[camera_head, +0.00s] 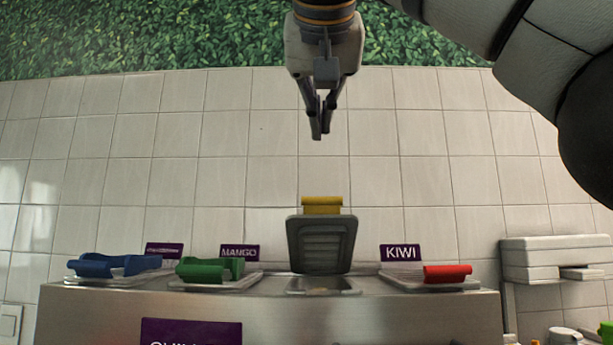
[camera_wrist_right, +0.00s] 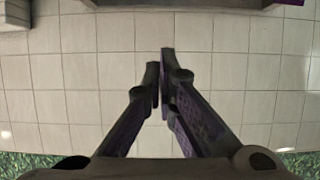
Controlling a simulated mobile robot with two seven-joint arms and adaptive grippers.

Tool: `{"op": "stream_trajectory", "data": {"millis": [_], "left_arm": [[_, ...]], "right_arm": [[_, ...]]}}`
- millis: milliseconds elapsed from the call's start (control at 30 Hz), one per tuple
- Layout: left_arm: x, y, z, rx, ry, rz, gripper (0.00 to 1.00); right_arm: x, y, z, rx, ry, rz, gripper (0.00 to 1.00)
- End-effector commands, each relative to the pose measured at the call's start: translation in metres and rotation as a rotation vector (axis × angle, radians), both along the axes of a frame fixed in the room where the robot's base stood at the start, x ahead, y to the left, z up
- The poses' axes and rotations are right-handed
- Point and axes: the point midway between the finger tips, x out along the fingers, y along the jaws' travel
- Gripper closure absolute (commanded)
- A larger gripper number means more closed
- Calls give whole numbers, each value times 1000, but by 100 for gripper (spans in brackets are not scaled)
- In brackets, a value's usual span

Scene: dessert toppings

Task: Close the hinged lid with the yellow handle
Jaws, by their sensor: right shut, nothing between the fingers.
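The grey hinged lid (camera_head: 321,245) with the yellow handle (camera_head: 322,205) stands open and upright over its compartment, its handle at the top. The opening (camera_head: 323,286) below it shows a little of its inside. My right gripper (camera_head: 321,134) points down, shut and empty, in the air above the yellow handle and apart from it. In the right wrist view the gripper fingers (camera_wrist_right: 163,52) are together before the tiled wall, with no lid between them. My left gripper is not in view.
A steel counter (camera_head: 270,315) carries closed lids with a blue handle (camera_head: 113,264), a green handle (camera_head: 210,268) and a red handle (camera_head: 447,273). A KIWI sign (camera_head: 400,252) and a MANGO sign (camera_head: 239,253) stand behind. A white dispenser (camera_head: 550,258) is at right.

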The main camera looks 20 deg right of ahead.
Motion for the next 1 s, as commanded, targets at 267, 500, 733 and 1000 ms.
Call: {"op": "stream_trajectory", "data": {"millis": [267,500,733,1000], "left_arm": [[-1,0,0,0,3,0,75],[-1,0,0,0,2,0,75],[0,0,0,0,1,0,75],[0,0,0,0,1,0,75]], "right_arm": [[46,-22,-25,0,7,-4,100],[76,-37,-44,-5,2,-3,100],[60,-29,-62,-4,1,-3,100],[54,-26,-70,-2,1,-5,100]]}}
